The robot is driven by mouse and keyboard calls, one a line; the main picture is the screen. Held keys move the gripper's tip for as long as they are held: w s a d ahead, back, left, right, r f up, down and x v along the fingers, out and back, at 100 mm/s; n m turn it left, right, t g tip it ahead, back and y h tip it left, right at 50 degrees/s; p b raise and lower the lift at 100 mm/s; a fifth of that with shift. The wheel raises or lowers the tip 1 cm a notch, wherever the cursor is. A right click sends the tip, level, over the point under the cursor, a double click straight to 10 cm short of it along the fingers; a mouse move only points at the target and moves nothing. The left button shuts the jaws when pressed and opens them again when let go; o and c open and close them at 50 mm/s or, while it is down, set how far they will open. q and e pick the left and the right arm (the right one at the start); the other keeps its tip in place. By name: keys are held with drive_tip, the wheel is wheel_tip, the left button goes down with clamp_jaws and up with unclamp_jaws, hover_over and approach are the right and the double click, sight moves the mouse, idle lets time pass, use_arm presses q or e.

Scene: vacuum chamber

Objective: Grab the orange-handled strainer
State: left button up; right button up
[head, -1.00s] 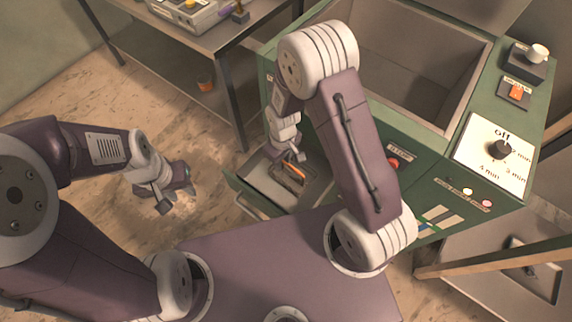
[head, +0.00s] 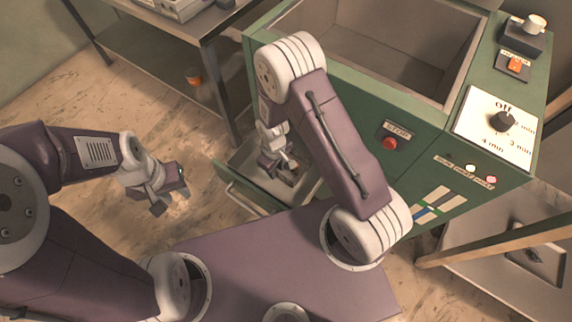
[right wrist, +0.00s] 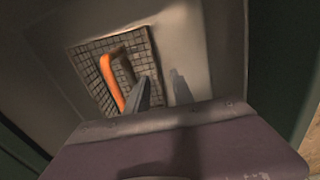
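The strainer is a square dark mesh basket (right wrist: 92,72) with a curved orange handle (right wrist: 112,82); it lies in the open drawer (head: 305,189) of the green machine. My right gripper (right wrist: 162,84) is open over the drawer, its two fingers apart. In the right wrist view the orange handle is left of both fingers, not between them; I cannot tell if a finger touches it. In the head view my right gripper (head: 284,170) largely hides the strainer. My left gripper (head: 168,199) is open and empty above the floor at left.
The green machine (head: 405,118) with its deep open basin stands behind the drawer. Its panel holds a red stop button (head: 390,144) and a timer dial (head: 503,121). A metal table (head: 165,37) is at the upper left. An orange cup-like object (head: 194,76) sits on its lower shelf.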

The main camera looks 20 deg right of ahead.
drive_tip(key=shift+f, duration=0.9)
drive_tip(key=shift+r, duration=0.1)
clamp_jaws()
idle(0.5)
